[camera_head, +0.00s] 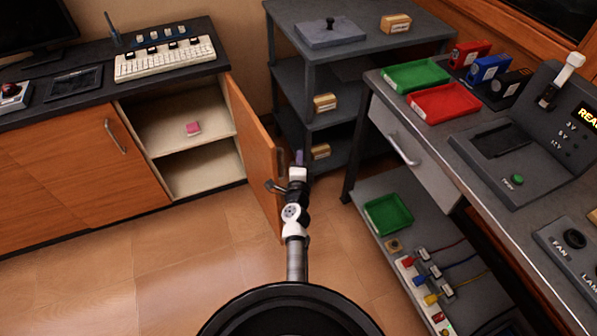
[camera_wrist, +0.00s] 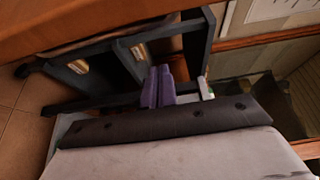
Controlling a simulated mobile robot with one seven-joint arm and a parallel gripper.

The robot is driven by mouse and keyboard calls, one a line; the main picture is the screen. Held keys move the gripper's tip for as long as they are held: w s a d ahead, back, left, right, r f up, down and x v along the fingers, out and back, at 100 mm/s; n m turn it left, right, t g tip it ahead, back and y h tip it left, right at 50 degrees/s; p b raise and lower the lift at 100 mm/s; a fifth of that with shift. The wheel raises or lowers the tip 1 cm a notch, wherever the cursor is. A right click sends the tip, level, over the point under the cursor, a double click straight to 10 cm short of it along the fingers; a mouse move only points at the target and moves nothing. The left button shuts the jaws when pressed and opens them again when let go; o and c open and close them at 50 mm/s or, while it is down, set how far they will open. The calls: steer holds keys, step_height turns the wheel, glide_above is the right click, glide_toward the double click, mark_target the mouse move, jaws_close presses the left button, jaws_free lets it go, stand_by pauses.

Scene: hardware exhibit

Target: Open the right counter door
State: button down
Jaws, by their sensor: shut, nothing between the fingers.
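The right counter door (camera_head: 252,148) stands swung wide open, roughly at a right angle to the counter front. Its hinge side is at the right end of the counter. The cabinet behind it (camera_head: 185,135) is open to view, with a shelf and a small pink item (camera_head: 193,128) on it. My gripper (camera_head: 299,157) is at the right, outer side of the door, its purple fingers shut and empty. In the wrist view the fingers (camera_wrist: 158,88) are together, with an orange-brown wooden surface above them. I cannot tell whether my arm touches the door.
The left counter door (camera_head: 75,180) is shut. A dark shelf unit (camera_head: 315,70) stands close behind my gripper. A grey workbench (camera_head: 440,110) with green and red trays and a drawer is at the right. The floor (camera_head: 170,270) before the counter is clear.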

steer(key=shift+w+a+p, duration=0.15)
steer(key=shift+a+p, duration=0.25)
steer(key=shift+a, duration=0.55)
steer(key=shift+w+a+p, duration=0.15)
steer(key=shift+a+p, duration=0.2)
steer(key=shift+a, duration=0.55)
